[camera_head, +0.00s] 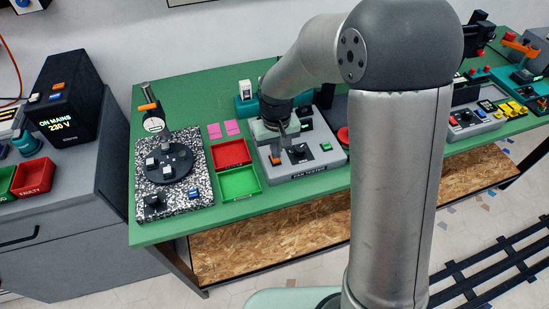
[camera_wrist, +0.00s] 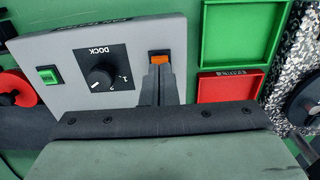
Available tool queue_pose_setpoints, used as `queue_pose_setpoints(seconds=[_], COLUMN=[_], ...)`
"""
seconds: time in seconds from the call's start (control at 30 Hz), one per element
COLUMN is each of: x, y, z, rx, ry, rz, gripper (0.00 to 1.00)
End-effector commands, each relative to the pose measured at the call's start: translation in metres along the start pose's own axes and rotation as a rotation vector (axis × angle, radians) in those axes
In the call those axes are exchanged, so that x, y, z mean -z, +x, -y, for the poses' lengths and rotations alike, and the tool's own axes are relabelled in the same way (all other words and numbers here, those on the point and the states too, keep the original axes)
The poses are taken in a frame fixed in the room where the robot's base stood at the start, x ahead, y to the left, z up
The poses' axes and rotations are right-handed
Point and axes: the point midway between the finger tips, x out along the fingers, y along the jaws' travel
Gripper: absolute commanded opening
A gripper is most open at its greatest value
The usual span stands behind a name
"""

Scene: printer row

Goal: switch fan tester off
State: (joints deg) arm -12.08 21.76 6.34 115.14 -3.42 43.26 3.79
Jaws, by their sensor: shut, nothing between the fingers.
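The fan tester (camera_head: 318,168) is a grey box with its name on the front edge, on the green bench. In the wrist view its grey top (camera_wrist: 120,37) carries an orange rocker switch (camera_wrist: 159,57), a black knob marked DOCK (camera_wrist: 103,76) and a green button (camera_wrist: 48,75). The orange switch also shows in the head view (camera_head: 275,161). My gripper (camera_wrist: 160,68) is shut and empty, with its fingertips right at the orange switch. They overlap its lower edge in the picture; I cannot tell whether they touch it. The rocker's tilt is unclear.
A red tray (camera_head: 231,141) and a green tray (camera_head: 221,188) lie left of the tester. Further left is a speckled plate (camera_head: 178,203) with a dial gauge. A red round button (camera_head: 343,135) sits just right of the tester. My arm hides part of the bench.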

Motion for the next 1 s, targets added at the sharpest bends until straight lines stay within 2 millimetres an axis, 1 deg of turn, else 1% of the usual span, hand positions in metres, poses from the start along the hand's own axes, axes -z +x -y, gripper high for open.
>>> queue_pose_setpoints(seconds=[1.0], x=[0.000], y=[0.016], z=[0.000], rx=[0.000], ry=[0.000], rz=[0.000], gripper=[0.00])
